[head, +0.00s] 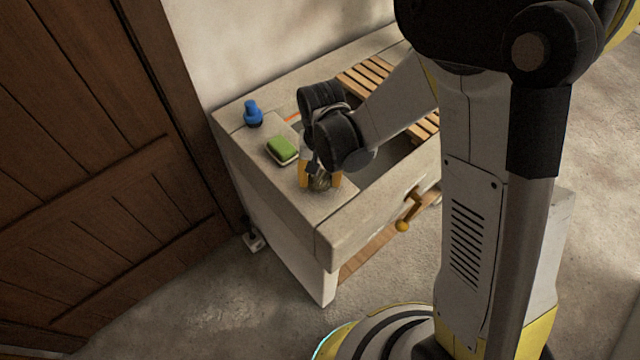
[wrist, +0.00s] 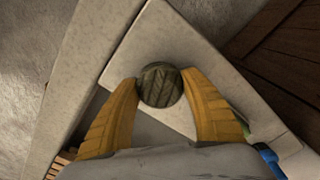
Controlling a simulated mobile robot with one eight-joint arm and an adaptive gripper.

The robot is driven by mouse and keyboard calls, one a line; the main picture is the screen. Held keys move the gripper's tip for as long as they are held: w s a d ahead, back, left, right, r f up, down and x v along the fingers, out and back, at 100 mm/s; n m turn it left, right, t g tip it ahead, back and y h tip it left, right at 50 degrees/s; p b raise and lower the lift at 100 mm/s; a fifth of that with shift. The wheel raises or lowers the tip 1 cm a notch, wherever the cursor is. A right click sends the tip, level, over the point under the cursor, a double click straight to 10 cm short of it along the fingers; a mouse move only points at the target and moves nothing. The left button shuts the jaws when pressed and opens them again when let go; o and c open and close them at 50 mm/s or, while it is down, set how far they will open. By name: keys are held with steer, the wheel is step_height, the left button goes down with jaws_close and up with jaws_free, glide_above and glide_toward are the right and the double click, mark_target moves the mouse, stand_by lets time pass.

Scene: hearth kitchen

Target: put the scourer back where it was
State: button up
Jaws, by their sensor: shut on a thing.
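The scourer (head: 320,183) is a small, round, dark olive thing with a ridged surface. It shows whole between my fingers in the wrist view (wrist: 160,85). My gripper (head: 319,178) has two yellow fingers and is shut on the scourer's sides, as the wrist view (wrist: 160,92) also shows. It points down over the pale stone counter (head: 283,203), near the counter's front part. I cannot tell whether the scourer touches the stone or hangs just above it.
A green sponge (head: 283,147) lies on a small pale dish left of my gripper. A blue bottle-like object (head: 252,113) stands farther back. A slatted wooden rack (head: 366,77) lies at the right behind my arm. A brass fitting (head: 405,220) juts from the counter's front. The counter's front-left stretch is bare.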

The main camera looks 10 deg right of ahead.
steer(key=shift+f, duration=0.5)
steer(key=shift+f, duration=0.25)
steer(key=o, duration=1.2)
steer(key=shift+r, duration=0.1)
steer(key=shift+r, duration=0.1)
